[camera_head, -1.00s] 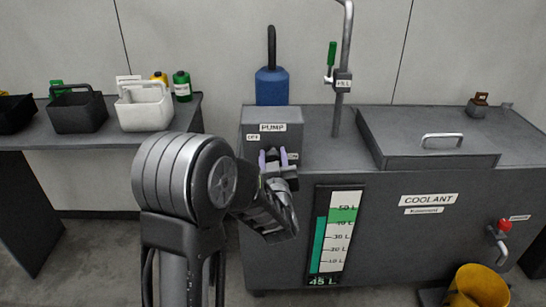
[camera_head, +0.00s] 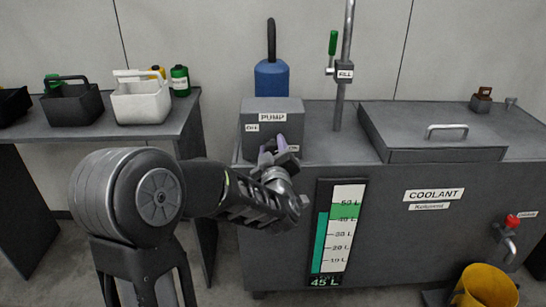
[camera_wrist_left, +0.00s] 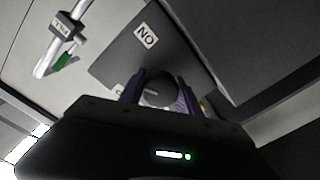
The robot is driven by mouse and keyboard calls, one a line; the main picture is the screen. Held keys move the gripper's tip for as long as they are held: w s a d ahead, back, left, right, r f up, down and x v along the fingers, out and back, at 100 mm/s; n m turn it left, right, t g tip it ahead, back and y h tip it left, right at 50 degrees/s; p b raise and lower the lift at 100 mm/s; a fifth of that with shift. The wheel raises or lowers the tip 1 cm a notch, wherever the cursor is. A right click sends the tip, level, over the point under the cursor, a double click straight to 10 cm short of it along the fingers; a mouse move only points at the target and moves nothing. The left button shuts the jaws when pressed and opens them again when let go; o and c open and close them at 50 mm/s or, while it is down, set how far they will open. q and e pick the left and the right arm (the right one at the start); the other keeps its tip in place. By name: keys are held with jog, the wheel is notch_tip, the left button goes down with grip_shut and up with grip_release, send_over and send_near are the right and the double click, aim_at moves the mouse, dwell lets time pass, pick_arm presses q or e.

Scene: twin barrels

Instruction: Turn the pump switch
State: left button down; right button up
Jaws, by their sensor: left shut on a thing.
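The grey pump box (camera_head: 262,108), labelled PUMP, stands on the left end of the coolant tank. An OFF label (camera_head: 252,128) shows at the left of its front; a second label at the lower right is partly covered. In the left wrist view the round dark pump switch (camera_wrist_left: 158,94) sits between the purple fingers, and an ON label (camera_wrist_left: 146,36) is seen beyond. My left gripper (camera_head: 273,148) is shut on the switch, turned sideways at the box front. In the head view the gripper hides the switch, so its setting cannot be read. My right gripper is out of view.
The coolant tank (camera_head: 440,192) has a lid with a handle and a level gauge (camera_head: 338,232) marked 45 L. A fill pipe (camera_head: 345,80) with a green lever rises behind. A yellow bucket (camera_head: 485,288) stands at right. A side table (camera_head: 100,132) holds caddies and bottles.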

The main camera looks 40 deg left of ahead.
aim_at(273, 152)
pick_arm(q)
jog(key=n+b, duration=1)
jog(key=b, duration=0.1)
jog(key=shift+f+n, duration=0.3)
jog(key=shift+r+n+b, duration=0.15)
jog(key=shift+n+b, duration=0.75)
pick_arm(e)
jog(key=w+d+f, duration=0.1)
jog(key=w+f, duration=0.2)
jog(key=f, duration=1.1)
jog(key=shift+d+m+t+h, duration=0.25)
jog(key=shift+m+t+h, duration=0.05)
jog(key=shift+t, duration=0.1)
pick_arm(q)
jog(key=c, duration=0.9)
grip_release()
jog(key=shift+r, duration=0.1)
jog(key=shift+o, duration=0.2)
jog(key=p+v, duration=0.2)
jog(key=v, duration=0.5)
jog(key=shift+a+r, duration=0.1)
jog(key=shift+r, duration=0.05)
jog(key=shift+s+d, duration=0.3)
jog(key=shift+s, duration=0.05)
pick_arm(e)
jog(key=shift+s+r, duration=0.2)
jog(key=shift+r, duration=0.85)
